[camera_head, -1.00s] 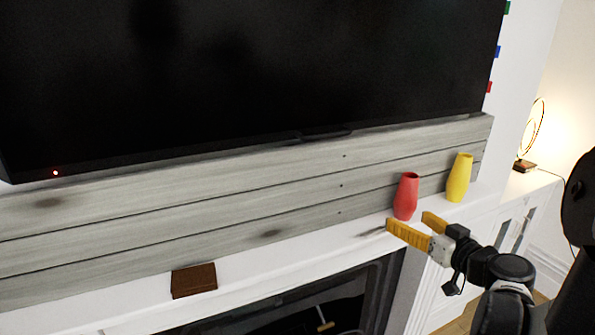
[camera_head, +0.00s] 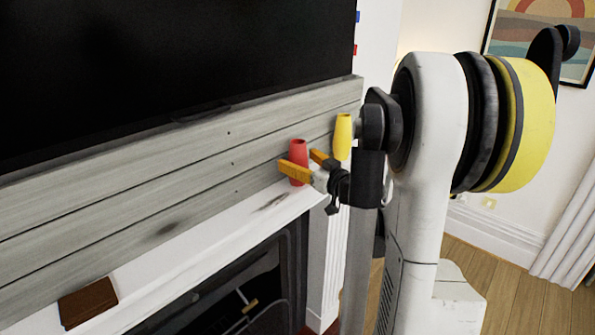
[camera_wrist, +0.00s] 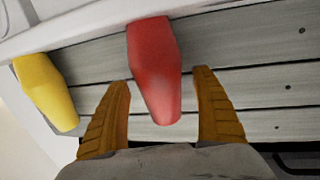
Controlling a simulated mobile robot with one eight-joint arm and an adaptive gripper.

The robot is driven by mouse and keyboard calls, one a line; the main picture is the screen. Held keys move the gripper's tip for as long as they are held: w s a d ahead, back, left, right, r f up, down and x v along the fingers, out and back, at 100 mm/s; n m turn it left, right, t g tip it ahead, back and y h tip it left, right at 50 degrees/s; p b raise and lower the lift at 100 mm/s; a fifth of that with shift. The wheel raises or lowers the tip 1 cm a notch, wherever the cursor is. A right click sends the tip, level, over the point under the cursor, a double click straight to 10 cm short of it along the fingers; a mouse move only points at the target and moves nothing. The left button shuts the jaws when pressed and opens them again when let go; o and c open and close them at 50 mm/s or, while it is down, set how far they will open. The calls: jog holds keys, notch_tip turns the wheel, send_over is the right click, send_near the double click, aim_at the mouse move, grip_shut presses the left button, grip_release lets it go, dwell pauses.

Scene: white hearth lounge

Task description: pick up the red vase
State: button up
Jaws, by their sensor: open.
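The red vase (camera_head: 299,160) stands upright on the white mantel (camera_head: 215,243), against the grey planks. My gripper (camera_head: 303,163) is open at the vase, with its orange fingers on either side of it in the head view. In the wrist view the red vase (camera_wrist: 154,72) shows between the two spread fingertips of my gripper (camera_wrist: 161,82), with a gap visible on each side. The near finger hides part of the vase in the head view. I cannot tell whether either finger touches it.
A yellow vase (camera_head: 342,136) stands just right of the red one; it also shows at left in the wrist view (camera_wrist: 46,92). A brown box (camera_head: 88,303) lies on the mantel at lower left. A black television (camera_head: 170,70) hangs above. The mantel between is clear.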

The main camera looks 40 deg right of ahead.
jog(key=shift+w, duration=0.35)
jog(key=shift+c, duration=0.2)
jog(key=c, duration=1.5)
jog(key=shift+o, duration=0.2)
jog(key=shift+r, duration=0.15)
